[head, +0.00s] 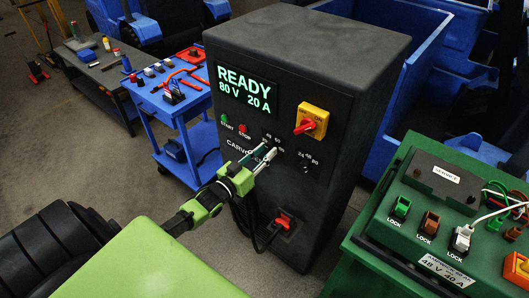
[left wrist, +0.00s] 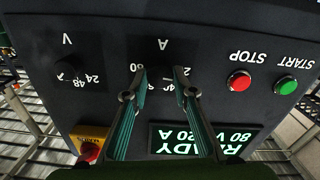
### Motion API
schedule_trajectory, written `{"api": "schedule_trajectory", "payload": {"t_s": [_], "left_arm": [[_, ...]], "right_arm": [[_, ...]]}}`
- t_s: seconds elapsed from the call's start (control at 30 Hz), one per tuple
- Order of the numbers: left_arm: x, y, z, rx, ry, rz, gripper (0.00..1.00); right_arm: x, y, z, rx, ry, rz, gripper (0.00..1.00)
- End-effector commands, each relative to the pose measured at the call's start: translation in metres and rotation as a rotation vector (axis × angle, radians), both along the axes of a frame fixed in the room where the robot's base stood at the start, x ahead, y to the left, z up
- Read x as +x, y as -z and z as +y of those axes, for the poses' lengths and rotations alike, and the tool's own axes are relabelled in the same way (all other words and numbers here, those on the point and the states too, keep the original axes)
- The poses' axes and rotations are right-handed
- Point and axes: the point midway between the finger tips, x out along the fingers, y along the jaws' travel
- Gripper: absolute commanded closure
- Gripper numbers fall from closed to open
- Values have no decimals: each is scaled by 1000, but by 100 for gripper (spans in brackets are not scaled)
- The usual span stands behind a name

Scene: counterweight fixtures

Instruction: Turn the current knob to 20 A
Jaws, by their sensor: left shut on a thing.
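The dark charger cabinet (head: 345,150) stands in the middle of the head view. Its green display (head: 246,91) reads READY, 80 V, 20 A. My left gripper (head: 268,153) is at the front panel, its fingers around the current knob. In the left wrist view, which is upside down, the current knob (left wrist: 161,73) is a dark shape under the A label, between the two fingers; its pointer cannot be made out. The voltage knob (left wrist: 68,70) sits apart, beside the V label. My right gripper is not in view.
A green start button (head: 224,119), red stop button (head: 242,130) and red-yellow switch (head: 311,121) are near the gripper. A red connector (head: 284,221) with a black cable is lower down. A green unit (head: 400,240) stands right; a blue cart (head: 185,108) stands left.

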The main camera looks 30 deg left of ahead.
Motion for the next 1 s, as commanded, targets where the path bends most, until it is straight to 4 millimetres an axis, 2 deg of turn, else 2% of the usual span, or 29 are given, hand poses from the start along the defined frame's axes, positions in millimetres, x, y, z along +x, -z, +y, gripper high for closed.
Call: {"api": "schedule_trajectory", "payload": {"t_s": [0.3,0.8,0.83,0.87,0.9,1.0], "left_arm": [[-1,1,0,-103,0,11,96],[-1,2,-1,-122,0,13,96],[-1,2,-1,-122,0,13,70],[-1,2,-1,-122,0,13,62],[-1,2,-1,-121,0,13,58],[0,1,-1,-121,0,12,58]], "right_arm": [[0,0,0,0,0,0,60],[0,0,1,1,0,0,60],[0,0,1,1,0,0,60],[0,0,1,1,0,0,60],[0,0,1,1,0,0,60],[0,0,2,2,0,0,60]]}}
